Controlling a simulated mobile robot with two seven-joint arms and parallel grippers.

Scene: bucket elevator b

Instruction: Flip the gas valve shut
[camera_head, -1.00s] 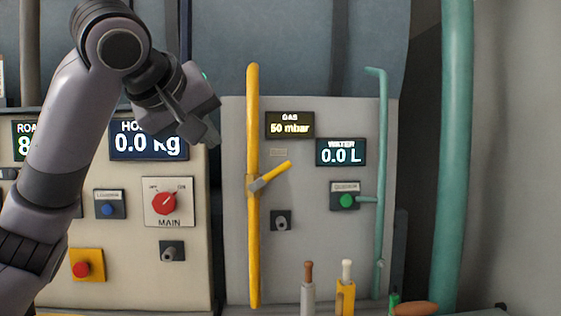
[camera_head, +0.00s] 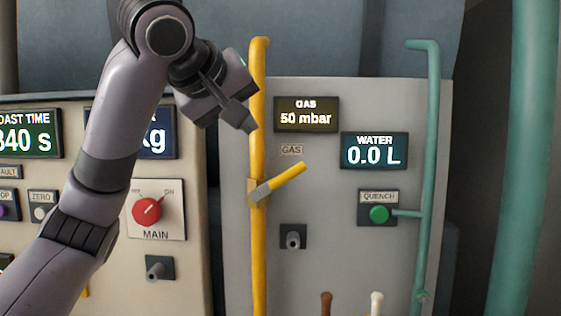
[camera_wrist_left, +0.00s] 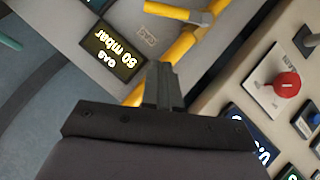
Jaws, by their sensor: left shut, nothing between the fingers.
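The gas valve handle (camera_head: 282,179) is a yellow lever with a grey hub on the vertical yellow gas pipe (camera_head: 259,250). It slants up to the right, away from the pipe. In the left wrist view the handle (camera_wrist_left: 172,11) shows at the top, beyond the fingertips. My left gripper (camera_head: 248,126) is shut and empty, above and slightly left of the valve hub, in front of the pipe in the picture. Its closed fingers also show in the left wrist view (camera_wrist_left: 163,75). The gas display (camera_head: 306,115) reads 50 mbar. My right gripper is not in view.
A water display (camera_head: 374,150) and a green quench button (camera_head: 379,213) sit right of the valve, beside a thin green pipe (camera_head: 430,170). A panel with a red main switch (camera_head: 147,211) is at left. Two tool handles (camera_head: 376,303) stand below.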

